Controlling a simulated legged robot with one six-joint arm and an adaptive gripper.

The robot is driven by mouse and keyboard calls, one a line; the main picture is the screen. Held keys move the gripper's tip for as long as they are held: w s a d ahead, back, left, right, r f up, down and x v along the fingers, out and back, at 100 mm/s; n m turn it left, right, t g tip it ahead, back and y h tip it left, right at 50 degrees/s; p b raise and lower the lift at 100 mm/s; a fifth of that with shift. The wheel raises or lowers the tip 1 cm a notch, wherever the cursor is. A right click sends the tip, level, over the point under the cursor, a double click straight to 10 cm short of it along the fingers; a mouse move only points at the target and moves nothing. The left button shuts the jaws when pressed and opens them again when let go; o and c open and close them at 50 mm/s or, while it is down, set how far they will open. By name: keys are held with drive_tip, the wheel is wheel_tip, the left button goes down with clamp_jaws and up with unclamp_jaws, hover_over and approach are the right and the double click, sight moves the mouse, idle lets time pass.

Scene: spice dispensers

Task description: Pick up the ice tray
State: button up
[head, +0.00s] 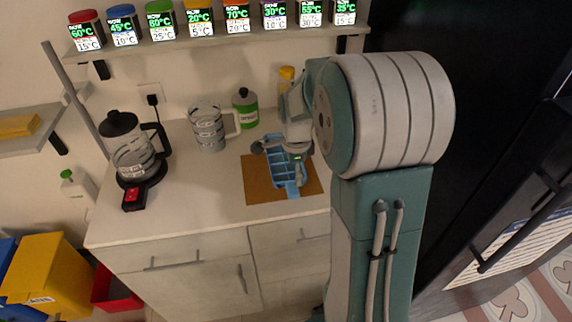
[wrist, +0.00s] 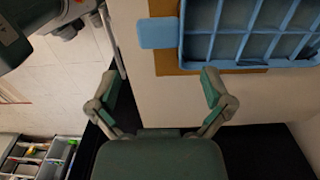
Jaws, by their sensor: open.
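The blue ice tray (head: 281,163) lies on a brown mat (head: 259,187) on the counter, with its compartments facing up. My gripper (head: 281,151) is over the tray in the head view, and my arm hides part of the tray. In the wrist view the tray (wrist: 231,49) is at the upper right, with its flat tab (wrist: 158,33) pointing left. My gripper (wrist: 158,88) is open there, its fingers spread and nothing between them. The tab lies above the fingertips in that picture, apart from them.
A kettle (head: 132,160) on its base, a clear pitcher (head: 208,129) and a green container (head: 245,109) stand on the counter. A shelf (head: 120,50) with several spice dispensers runs above. The counter's front left (head: 180,200) is clear.

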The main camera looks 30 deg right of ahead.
sight(292, 187)
drive_tip(key=shift+a+f, duration=0.35)
drive_tip(key=shift+f, duration=0.5)
wheel_tip(292, 187, down, 4)
drive_tip(key=shift+w+d+f, duration=0.1)
drive_tip(key=shift+w+f, duration=0.05)
drive_tip(key=shift+f, duration=0.1)
drive_tip(key=shift+d+f, duration=0.15)
drive_tip(key=shift+f, duration=0.2)
drive_tip(key=shift+a, duration=0.2)
drive_tip(key=c, duration=1.2)
